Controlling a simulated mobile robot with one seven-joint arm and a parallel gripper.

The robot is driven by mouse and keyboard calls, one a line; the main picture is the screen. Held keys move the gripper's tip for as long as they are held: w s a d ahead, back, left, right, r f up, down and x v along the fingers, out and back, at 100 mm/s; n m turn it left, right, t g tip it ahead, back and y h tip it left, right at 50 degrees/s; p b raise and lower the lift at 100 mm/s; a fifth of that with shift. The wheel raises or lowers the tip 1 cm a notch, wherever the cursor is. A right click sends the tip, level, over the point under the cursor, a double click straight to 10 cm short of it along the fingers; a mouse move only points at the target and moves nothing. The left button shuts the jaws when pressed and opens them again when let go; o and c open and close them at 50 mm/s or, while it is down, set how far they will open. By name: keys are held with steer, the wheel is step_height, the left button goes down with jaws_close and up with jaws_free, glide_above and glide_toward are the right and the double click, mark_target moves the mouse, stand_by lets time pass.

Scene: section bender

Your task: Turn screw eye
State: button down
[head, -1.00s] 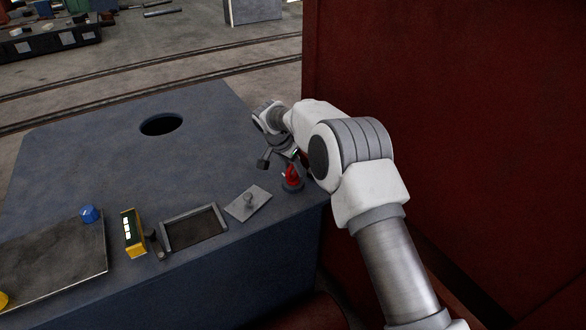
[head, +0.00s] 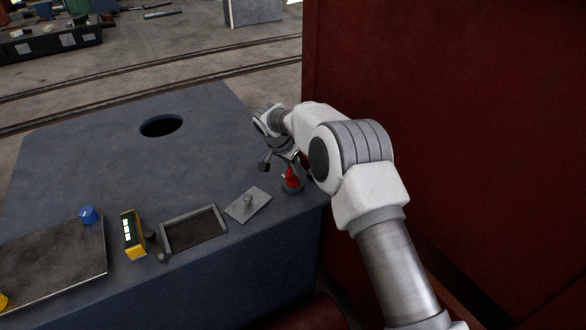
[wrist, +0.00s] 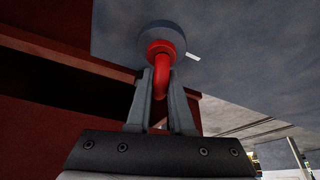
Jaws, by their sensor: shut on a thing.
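The screw eye (head: 291,176) is red and stands on a dark round base (head: 292,187) near the right front corner of the blue-grey machine top. In the wrist view the red screw eye (wrist: 160,76) shows as a curved bar with a collar at the round grey base (wrist: 161,33). My gripper (wrist: 161,88) has its two fingers on either side of the red bar, shut on it. In the head view my gripper (head: 297,160) is partly hidden by my own arm. A small white mark (wrist: 193,57) shows beside the collar.
A red wall (head: 450,110) rises close on the right. On the machine top (head: 190,155) are a grey plate with a knob (head: 248,204), a framed recess (head: 193,228), a yellow display box (head: 133,234), a blue knob (head: 88,214) and a round hole (head: 161,125). The top's middle is clear.

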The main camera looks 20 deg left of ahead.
steer(key=shift+n, duration=0.3)
steer(key=n+y, duration=0.2)
steer(key=n, duration=0.2)
steer(key=shift+n+b, duration=0.3)
steer(key=n+y+p, duration=0.1)
steer(key=n, duration=0.1)
steer(key=n+y+p, duration=0.1)
steer(key=n, duration=0.2)
steer(key=shift+r+g, duration=0.1)
steer(key=shift+g, duration=0.2)
steer(key=n, duration=0.3)
steer(key=n+g+y+p, duration=0.1)
steer(key=n, duration=0.2)
steer(key=shift+y+p, duration=0.3)
steer(key=n+g, duration=0.1)
steer(key=n, duration=0.1)
steer(key=n+g, duration=0.1)
steer(key=n, duration=0.2)
steer(key=shift+y, duration=0.3)
steer(key=shift+n+g, duration=0.3)
steer(key=shift+n, duration=0.1)
steer(key=c, duration=0.8)
jaws_free()
